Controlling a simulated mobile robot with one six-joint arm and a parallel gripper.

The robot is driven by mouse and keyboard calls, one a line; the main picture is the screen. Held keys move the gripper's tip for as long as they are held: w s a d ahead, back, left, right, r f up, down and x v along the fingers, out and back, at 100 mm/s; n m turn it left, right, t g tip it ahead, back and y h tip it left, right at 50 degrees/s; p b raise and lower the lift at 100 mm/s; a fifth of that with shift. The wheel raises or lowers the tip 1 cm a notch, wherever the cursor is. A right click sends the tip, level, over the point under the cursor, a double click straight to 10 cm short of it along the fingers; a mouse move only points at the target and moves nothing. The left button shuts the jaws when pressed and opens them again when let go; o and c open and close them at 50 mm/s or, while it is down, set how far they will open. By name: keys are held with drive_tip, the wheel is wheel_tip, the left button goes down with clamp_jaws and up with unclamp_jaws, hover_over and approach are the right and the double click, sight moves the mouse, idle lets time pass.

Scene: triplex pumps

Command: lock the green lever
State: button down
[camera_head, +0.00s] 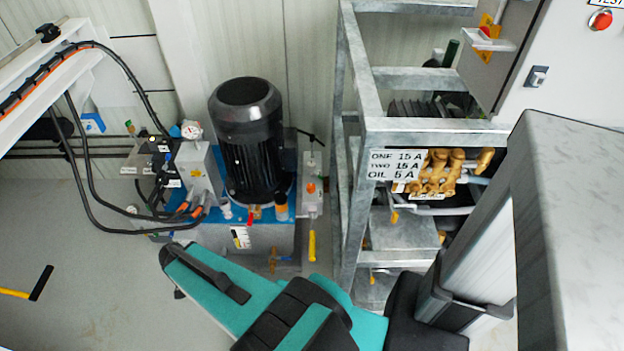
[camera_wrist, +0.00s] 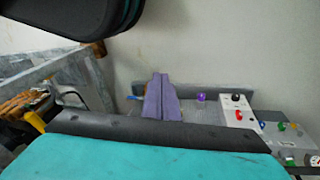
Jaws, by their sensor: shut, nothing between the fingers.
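A dark green handle (camera_head: 450,54) stands upright and tilted behind the upper bars of the metal frame in the head view; its lower end is hidden, and I cannot tell whether it is the green lever or whether it is locked. My gripper (camera_wrist: 162,78) shows in the wrist view as two purple-grey fingers lying together, shut and empty. They point toward a bench by the pale wall. A small green knob (camera_wrist: 282,126) is on the panel to their right, apart from them. The head view shows my teal arm but not the fingers.
A galvanised frame (camera_head: 440,138) bears a label and brass fittings (camera_head: 440,172). A black motor (camera_head: 247,140) stands on a blue unit with hoses at left. A control box (camera_wrist: 238,110) with a red button is at right in the wrist view.

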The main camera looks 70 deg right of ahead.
drive_tip(key=w+d+r+m+t+h+b, duration=0.1)
drive_tip(key=d+r+m, duration=0.1)
drive_tip(key=d+m, duration=0.4)
drive_tip(key=w+d+r+m+h+b, duration=0.1)
drive_tip(key=d+r+m+b, duration=0.15)
drive_tip(key=d, duration=0.45)
drive_tip(key=m+g+h+b, duration=0.1)
drive_tip(key=m+h+b, duration=0.4)
drive_tip(key=m, duration=0.9)
approach(317, 176)
drive_tip(key=a+r, duration=0.1)
drive_tip(key=a+r+y+b, duration=0.1)
drive_tip(key=r, duration=0.1)
drive_tip(key=shift+s+a+r, duration=0.1)
drive_tip(key=shift+r, duration=0.05)
drive_tip(key=shift+f+b, duration=0.45)
drive_tip(key=shift+b, duration=0.7)
drive_tip(key=shift+s+d+f+b, duration=0.25)
drive_tip(key=shift+d+f+b, duration=0.2)
drive_tip(key=shift+b, duration=0.65)
drive_tip(key=shift+d+f+b, duration=0.1)
drive_tip(key=shift+f+b, duration=0.05)
drive_tip(key=shift+b, duration=0.35)
drive_tip(key=shift+b+x, duration=0.55)
drive_tip(key=shift+x, duration=3.1)
